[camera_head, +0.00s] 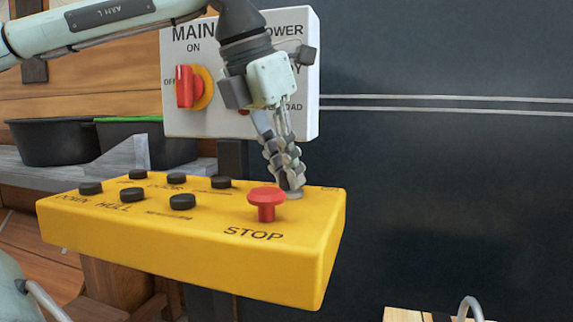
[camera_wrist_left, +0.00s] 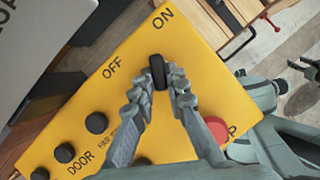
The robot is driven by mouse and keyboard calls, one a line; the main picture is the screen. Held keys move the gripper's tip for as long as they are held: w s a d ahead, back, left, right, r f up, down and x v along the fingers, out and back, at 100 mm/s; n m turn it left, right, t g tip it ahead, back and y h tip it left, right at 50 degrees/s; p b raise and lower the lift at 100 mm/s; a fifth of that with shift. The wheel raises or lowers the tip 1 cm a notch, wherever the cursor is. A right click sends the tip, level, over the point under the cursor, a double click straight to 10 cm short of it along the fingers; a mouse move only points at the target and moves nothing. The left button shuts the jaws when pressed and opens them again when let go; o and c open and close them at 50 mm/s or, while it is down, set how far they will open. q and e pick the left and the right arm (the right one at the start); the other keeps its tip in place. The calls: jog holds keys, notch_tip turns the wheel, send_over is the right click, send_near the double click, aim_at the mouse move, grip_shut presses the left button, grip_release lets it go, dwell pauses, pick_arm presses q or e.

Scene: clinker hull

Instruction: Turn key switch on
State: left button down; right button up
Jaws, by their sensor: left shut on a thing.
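The yellow control box (camera_head: 190,240) carries the key switch at its back right corner, behind the red STOP button (camera_head: 267,203). In the head view my left gripper (camera_head: 290,178) comes down from above and hides most of the switch; only its grey base (camera_head: 293,194) shows. In the left wrist view the black key (camera_wrist_left: 157,72) stands between the fingertips of my left gripper (camera_wrist_left: 158,84), which is shut on it. The OFF and ON labels lie beyond it; I cannot tell which one the key is set to. My right gripper is not in view.
A white MAIN power panel (camera_head: 225,125) with a red and yellow rotary switch (camera_head: 190,88) stands behind my left arm. Several black buttons (camera_head: 182,202) line the box's left part. Black tubs (camera_head: 55,142) sit at the left. A dark wall fills the right.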

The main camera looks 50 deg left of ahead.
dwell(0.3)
pick_arm(q)
jog(key=c, duration=1.5)
grip_release()
jog(key=shift+c, duration=0.2)
jog(key=v, duration=1.2)
